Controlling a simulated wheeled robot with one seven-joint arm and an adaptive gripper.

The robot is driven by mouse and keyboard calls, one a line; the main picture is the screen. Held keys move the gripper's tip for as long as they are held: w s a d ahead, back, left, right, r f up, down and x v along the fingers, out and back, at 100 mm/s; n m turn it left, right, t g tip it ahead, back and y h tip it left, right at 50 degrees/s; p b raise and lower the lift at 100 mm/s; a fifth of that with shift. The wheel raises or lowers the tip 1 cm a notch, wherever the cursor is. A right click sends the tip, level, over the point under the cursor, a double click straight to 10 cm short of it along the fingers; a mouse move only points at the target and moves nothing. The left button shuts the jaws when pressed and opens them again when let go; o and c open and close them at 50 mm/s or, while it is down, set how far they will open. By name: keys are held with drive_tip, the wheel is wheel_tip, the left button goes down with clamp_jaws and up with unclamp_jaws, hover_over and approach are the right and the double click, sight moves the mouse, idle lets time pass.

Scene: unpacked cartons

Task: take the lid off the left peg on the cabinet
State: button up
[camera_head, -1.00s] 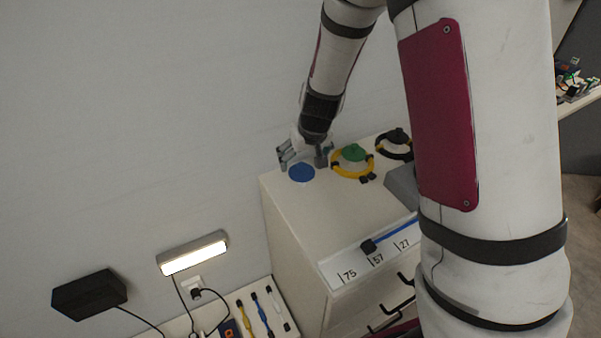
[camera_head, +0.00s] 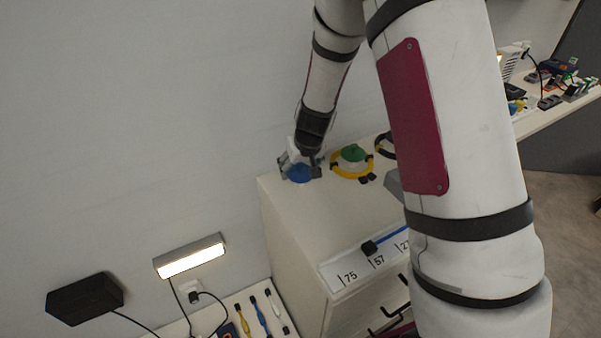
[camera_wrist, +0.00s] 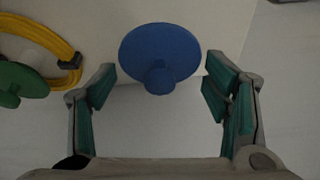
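The blue lid (camera_head: 299,173) is at the far left of the cabinet top (camera_head: 318,214). In the wrist view the blue lid (camera_wrist: 160,52) is a round disc with a small knob, lying between and a little beyond my fingertips. My gripper (camera_head: 301,170) is down at the lid, pointing at it from above and behind. In the wrist view my gripper (camera_wrist: 158,88) is open, with a finger on each side and gaps between both fingers and the lid. The peg under the lid is hidden.
A green lid (camera_head: 353,153) with a yellow cable ring (camera_head: 340,172) stands just right of the blue lid. A black ring (camera_head: 383,146) is beyond it, partly behind my arm. The wall is close behind the cabinet. A lamp (camera_head: 190,257) hangs at lower left.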

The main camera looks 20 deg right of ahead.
drive_tip(key=c, duration=0.3)
